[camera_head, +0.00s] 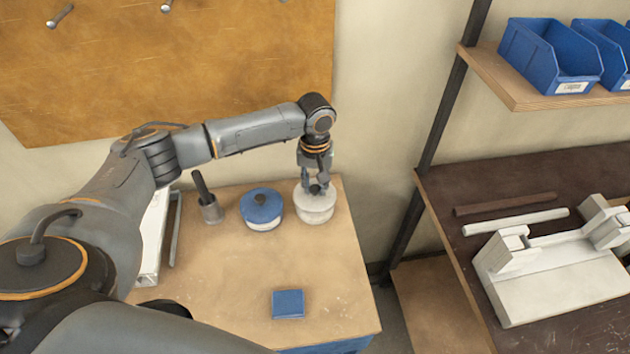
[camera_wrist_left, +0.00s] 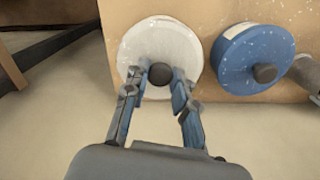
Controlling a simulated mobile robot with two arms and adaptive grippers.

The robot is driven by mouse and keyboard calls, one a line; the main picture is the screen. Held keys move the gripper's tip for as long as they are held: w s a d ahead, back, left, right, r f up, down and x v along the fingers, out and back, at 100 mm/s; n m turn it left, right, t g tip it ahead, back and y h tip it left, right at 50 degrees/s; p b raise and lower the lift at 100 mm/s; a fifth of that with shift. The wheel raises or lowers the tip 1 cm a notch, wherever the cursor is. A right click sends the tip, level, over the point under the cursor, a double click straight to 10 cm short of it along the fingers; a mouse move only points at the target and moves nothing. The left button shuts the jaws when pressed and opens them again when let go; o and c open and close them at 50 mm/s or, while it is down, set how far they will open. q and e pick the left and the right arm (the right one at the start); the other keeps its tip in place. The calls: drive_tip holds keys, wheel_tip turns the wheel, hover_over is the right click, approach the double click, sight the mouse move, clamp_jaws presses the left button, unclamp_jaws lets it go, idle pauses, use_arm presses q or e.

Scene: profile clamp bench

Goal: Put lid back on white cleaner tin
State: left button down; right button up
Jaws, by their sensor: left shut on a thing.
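The white cleaner tin (camera_head: 315,216) stands at the back right of the small wooden table. Its white lid (camera_head: 303,199) sits on or just above the tin's top; I cannot tell whether it is fully seated. My left gripper (camera_head: 317,186) comes down from above and is shut on the lid's dark knob. In the left wrist view the gripper fingers (camera_wrist_left: 160,82) stand either side of the knob (camera_wrist_left: 161,75), with the white lid (camera_wrist_left: 160,40) beneath it. The lid hides the tin's opening. My right gripper is not in view.
A blue-lidded tin (camera_head: 261,208) stands just left of the white one; it also shows in the left wrist view (camera_wrist_left: 240,58). A blue block (camera_head: 288,304) lies near the table's front. The middle of the table (camera_head: 240,265) is clear.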

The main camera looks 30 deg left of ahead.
use_arm(q)
drive_tip(key=shift+r+p, duration=0.1)
drive_tip(key=shift+p, duration=0.35)
idle(0.5)
drive_tip(key=shift+p, duration=0.65)
idle(0.6)
drive_tip(key=shift+f+p, duration=0.2)
drive_tip(key=shift+p, duration=0.4)
idle(0.8)
drive_tip(key=shift+p, duration=0.5)
idle(0.4)
idle(0.3)
drive_tip(key=c, duration=0.5)
unclamp_jaws()
